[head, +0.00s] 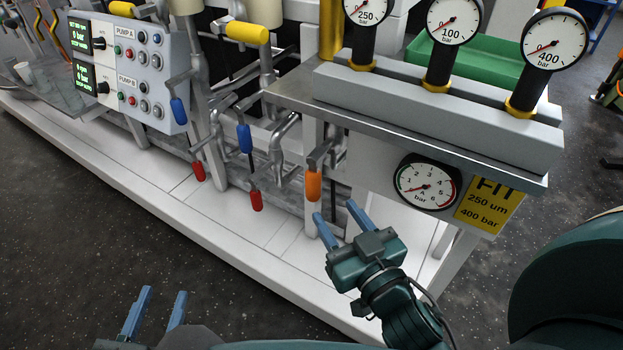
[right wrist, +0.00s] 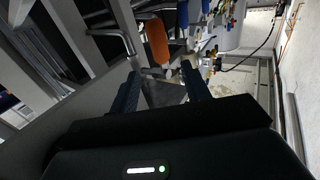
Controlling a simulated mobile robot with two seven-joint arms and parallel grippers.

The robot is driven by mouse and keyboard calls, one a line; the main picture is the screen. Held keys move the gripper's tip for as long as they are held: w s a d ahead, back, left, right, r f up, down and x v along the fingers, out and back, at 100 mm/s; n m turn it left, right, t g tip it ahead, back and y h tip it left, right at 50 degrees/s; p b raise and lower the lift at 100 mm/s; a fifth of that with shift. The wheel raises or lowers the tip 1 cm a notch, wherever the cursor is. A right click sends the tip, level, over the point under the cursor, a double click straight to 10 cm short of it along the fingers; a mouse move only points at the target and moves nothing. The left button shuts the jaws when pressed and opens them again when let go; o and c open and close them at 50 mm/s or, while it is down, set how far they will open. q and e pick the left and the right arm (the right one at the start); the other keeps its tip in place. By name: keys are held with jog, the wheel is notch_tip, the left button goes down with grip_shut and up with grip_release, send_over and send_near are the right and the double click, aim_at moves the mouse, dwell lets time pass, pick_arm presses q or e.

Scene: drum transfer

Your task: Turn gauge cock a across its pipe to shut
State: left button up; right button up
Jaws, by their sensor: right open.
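A cock with an orange handle (head: 313,185) sits just left of the round dial marked A (head: 427,182) in the head view; I take it for gauge cock a. Its handle hangs down; which way its pipe runs is hard to tell. My right gripper (head: 341,225) is open and empty, its fingertips just below the handle. In the right wrist view the orange handle (right wrist: 157,41) appears beyond and between the open fingertips (right wrist: 162,80), apart from them. My left gripper (head: 156,300) is open and empty at the lower left, far from the cock.
Red and blue handles (head: 256,200) hang on pipework to the left. A grey shelf (head: 400,122) with several gauges juts out above the orange handle. A yellow FIT sign (head: 489,204) is right of the dial. The white plinth (head: 200,215) lies below; floor in front is clear.

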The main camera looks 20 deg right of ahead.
aim_at(317, 186)
jog(key=w, duration=1)
jog(key=shift+w+a, duration=0.1)
jog(key=shift+a, duration=0.25)
jog(key=shift+c, duration=0.6)
grip_shut()
